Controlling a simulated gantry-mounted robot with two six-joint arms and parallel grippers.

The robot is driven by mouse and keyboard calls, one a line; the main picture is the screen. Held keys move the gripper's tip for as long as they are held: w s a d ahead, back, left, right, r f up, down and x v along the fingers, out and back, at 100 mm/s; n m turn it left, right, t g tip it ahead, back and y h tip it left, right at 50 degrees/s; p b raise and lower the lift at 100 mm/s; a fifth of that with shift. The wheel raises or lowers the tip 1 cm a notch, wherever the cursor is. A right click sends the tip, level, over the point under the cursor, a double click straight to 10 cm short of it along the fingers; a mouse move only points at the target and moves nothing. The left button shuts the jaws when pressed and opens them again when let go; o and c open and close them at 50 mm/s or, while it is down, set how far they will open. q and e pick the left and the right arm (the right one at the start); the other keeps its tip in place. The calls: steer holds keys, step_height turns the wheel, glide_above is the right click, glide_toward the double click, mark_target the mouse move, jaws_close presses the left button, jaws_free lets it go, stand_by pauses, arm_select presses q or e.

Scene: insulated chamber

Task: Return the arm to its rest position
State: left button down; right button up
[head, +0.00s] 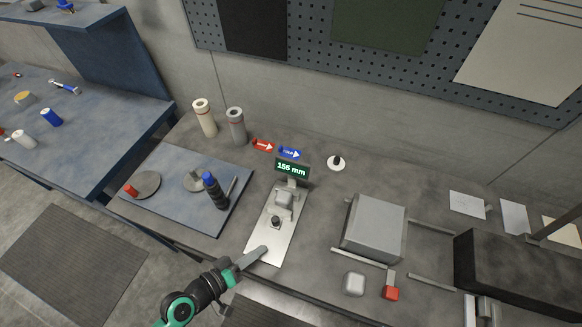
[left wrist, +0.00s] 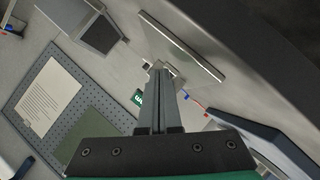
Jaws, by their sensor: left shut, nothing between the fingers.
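My left arm comes in from the bottom of the head view, green and black. Its gripper (head: 254,257) is shut and empty, with the closed fingers over the front end of the silver plate (head: 268,240) of the measuring stand. I cannot tell whether the fingertips touch the plate. In the left wrist view the two fingers (left wrist: 160,92) lie together, pointing away from the camera. My right gripper is not in view.
The stand's display (head: 291,169) reads 155 mm. Two cylinders (head: 204,118) stand behind.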

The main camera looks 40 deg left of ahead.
arm_select(q)
steer(key=shift+s+d+r, duration=0.15)
steer(key=shift+s, duration=0.2)
